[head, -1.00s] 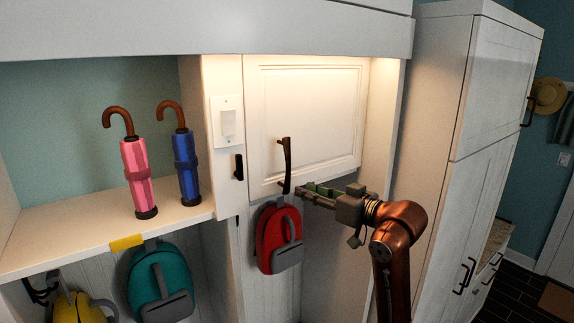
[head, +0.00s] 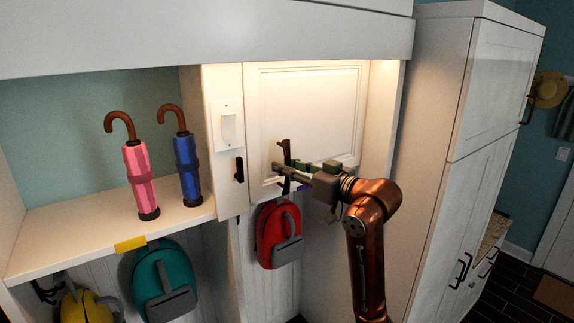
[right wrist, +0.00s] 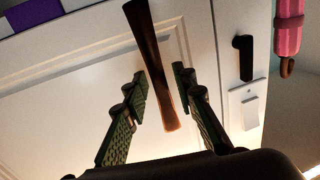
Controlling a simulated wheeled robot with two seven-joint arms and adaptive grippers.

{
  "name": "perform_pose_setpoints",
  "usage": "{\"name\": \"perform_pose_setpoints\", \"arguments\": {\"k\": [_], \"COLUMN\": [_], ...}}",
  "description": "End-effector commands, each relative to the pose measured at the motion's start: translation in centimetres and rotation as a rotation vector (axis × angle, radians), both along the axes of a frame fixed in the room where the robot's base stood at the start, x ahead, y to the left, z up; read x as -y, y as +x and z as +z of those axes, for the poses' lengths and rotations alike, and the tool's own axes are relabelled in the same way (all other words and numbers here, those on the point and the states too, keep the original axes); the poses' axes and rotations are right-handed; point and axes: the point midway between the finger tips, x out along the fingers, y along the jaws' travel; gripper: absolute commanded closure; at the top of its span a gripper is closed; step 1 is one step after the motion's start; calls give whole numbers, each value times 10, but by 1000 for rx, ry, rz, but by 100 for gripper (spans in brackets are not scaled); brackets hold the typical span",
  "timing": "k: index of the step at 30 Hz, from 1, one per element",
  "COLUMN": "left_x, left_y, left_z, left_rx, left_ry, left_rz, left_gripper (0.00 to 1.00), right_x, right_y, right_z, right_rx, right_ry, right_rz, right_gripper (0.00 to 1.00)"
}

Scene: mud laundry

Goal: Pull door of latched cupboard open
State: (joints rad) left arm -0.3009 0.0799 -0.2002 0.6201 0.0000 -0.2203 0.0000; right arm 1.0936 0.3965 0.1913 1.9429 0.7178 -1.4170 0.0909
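The cupboard door (head: 315,115) is a white panelled door that looks shut in its frame. Its dark upright handle (head: 286,150) is near the door's left edge. A black latch lever (head: 239,169) sits on the frame left of the door, and it shows in the right wrist view (right wrist: 243,57). My right gripper (head: 281,174) is at the handle. In the right wrist view its green-padded fingers (right wrist: 161,80) are apart, with the handle (right wrist: 160,75) between them and a gap visible on each side. My left gripper is not in view.
A white switch plate (head: 228,126) is above the latch. Pink (head: 139,178) and blue (head: 187,168) umbrellas stand on the shelf (head: 75,235) at left. A red backpack (head: 279,236) hangs below the door. A tall white cabinet (head: 440,130) stands at right.

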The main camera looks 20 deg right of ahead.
Motion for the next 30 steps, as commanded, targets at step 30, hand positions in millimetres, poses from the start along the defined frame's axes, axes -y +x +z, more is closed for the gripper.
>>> {"name": "perform_pose_setpoints", "arguments": {"k": [30], "left_x": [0], "left_y": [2], "left_z": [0], "left_rx": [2], "left_ry": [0], "left_rz": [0], "left_gripper": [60], "right_x": [0], "right_y": [0], "right_z": [0], "right_rx": [0], "right_ry": [0], "right_rz": [0], "right_gripper": [100]}}
